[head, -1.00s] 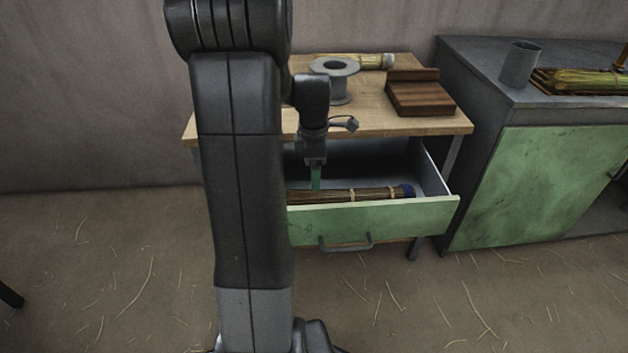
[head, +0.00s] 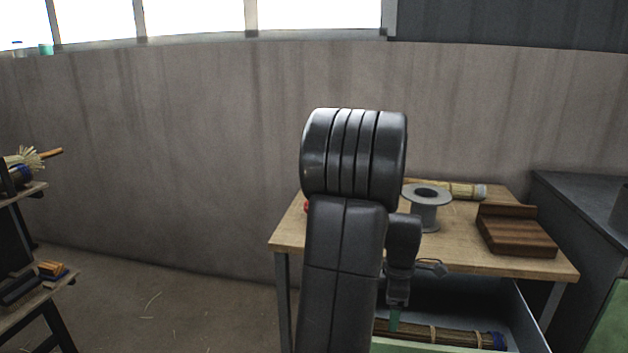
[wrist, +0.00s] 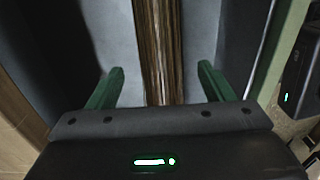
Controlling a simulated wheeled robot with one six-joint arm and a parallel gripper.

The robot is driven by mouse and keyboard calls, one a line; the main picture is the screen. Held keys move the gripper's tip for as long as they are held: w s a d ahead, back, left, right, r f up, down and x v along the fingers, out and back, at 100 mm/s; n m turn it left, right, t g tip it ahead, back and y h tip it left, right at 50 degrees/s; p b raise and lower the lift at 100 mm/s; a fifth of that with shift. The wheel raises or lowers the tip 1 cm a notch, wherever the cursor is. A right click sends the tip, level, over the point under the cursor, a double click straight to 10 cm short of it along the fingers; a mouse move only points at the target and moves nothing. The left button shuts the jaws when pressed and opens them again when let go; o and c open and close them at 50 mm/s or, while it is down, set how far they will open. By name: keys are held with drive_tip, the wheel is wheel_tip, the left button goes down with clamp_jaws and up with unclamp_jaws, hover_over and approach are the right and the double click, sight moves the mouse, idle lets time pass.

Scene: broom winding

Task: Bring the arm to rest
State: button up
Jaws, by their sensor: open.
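My gripper (wrist: 160,82) is open, with its two green fingers spread on either side of a brown straw bundle (wrist: 158,40) in the wrist view. The fingers do not touch the bundle there. In the head view my gripper (head: 394,320) points down over the open drawer (head: 524,312). The bundle, tied with light bands and with a blue end, lies in the drawer (head: 450,335). My upper arm hides part of the table and drawer.
A dark cabinet (head: 580,200) stands to the right. A rack (head: 30,300) stands at the far left.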

wheel_tip(320, 180, down, 8)
drive_tip(key=shift+f+b, duration=0.1)
drive_tip(key=shift+b, duration=0.9)
wheel_tip(320, 180, up, 4)
drive_tip(key=shift+f+p, duration=0.25)
drive_tip(key=shift+p, duration=0.75)
